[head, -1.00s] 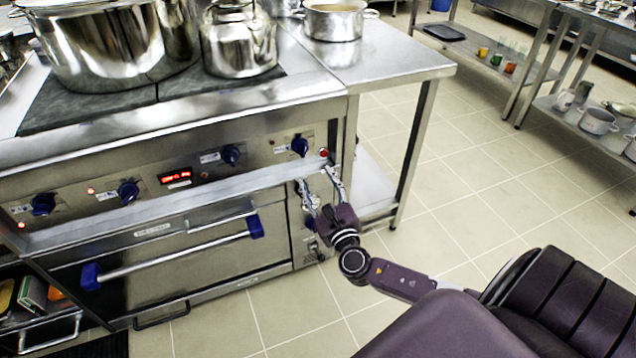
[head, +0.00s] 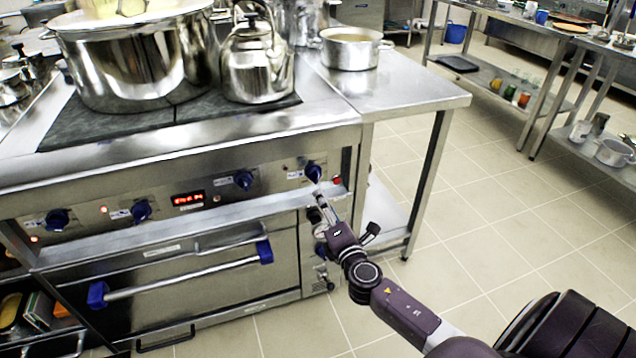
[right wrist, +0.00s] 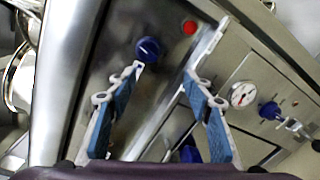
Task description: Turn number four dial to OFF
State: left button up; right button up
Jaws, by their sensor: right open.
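A row of blue dials runs along the steel stove front. The rightmost dial (head: 313,172) is by position the fourth from the left; its label is too small to read. In the right wrist view this dial (right wrist: 148,49) sits just beyond the left fingertip, with its pointer angle unclear. My right gripper (head: 320,195) is just below the dial in the head view. In the right wrist view the gripper (right wrist: 165,73) is open and empty, its blue-padded fingers spread. The dial does not appear to be between them. My left gripper is not in view.
A steel rail (head: 200,225) juts out below the dials. A red button (right wrist: 190,27) is beside the dial. A gauge (right wrist: 243,95) and another blue knob (right wrist: 269,110) sit lower. A large pot (head: 135,65) and a kettle (head: 257,65) stand on the stove.

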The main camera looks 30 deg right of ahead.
aim_at(318, 180)
jog(key=w+d+m, duration=0.1)
jog(key=w+m, duration=0.1)
jog(key=m, duration=0.5)
jog(key=w+d+r+m+b, duration=0.1)
jog(key=w+m, duration=0.2)
jog(key=m, duration=0.5)
jog(key=w+m+b, duration=0.1)
jog(key=w+m, duration=0.1)
jog(key=m, duration=0.5)
jog(key=shift+w+d+r+m+t, duration=0.3)
jog(key=shift+d+t, duration=0.1)
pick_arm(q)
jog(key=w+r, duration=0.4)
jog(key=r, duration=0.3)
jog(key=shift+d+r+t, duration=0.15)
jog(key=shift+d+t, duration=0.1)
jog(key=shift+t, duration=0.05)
pick_arm(e)
jog(key=shift+w+d, duration=0.15)
jog(key=shift+w, duration=0.45)
jog(key=shift+c, duration=0.6)
